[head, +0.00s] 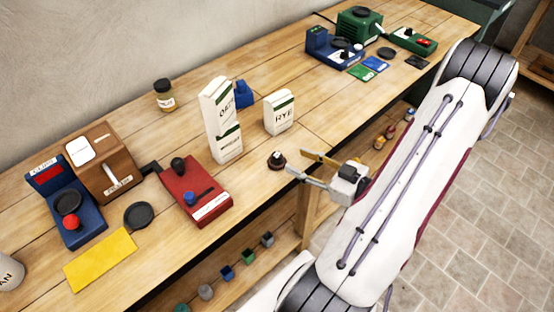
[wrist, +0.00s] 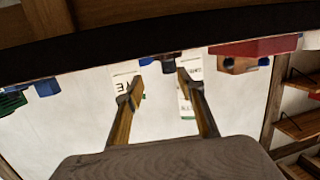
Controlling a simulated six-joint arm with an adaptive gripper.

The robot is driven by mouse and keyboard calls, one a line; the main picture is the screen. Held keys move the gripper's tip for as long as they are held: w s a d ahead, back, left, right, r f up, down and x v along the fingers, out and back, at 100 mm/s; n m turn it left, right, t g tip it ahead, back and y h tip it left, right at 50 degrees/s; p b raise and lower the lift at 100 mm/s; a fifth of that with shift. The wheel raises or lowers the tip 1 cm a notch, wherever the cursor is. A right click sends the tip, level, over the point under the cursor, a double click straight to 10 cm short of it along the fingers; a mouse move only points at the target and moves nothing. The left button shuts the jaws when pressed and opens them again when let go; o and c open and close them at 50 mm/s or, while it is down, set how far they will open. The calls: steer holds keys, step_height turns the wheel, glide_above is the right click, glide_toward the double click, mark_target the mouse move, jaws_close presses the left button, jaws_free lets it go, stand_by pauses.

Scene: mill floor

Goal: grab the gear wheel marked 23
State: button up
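I cannot make out a gear wheel marked 23; no number 23 is legible in either view. A small dark round piece with a knob-like top and brownish base (head: 277,162) sits near the bench's front edge; I cannot tell whether it is a gear. Flat dark discs lie on the bench, one at the left (head: 138,215) and one at the far right (head: 387,53). My gripper (head: 295,162) is open, its two fingers apart, just right of the small dark piece. In the wrist view my gripper (wrist: 160,78) shows nothing held between its fingers.
The wooden bench (head: 290,210) carries a red device (head: 195,193), a tall white carton (head: 220,120), a RYE carton (head: 279,112), a jar (head: 164,96), a yellow mat (head: 100,260) and blue devices. Small coloured pieces (head: 227,272) stand on the shelf below.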

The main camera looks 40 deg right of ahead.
mark_target(281, 159)
steer(key=shift+s+a, duration=0.35)
steer(key=shift+w, duration=0.1)
steer(key=shift+x, duration=1.25)
steer(key=shift+a, duration=0.1)
steer(key=shift+w, duration=0.1)
steer(key=shift+w+a+f+y, duration=0.1)
steer(key=shift+w+a+y, duration=0.2)
steer(key=shift+w, duration=0.4)
steer(key=shift+w+a+f+y, duration=0.1)
steer(key=shift+w+a, duration=0.3)
steer(key=shift+w, duration=0.3)
steer(key=shift+x, duration=0.95)
steer(key=shift+d, duration=0.1)
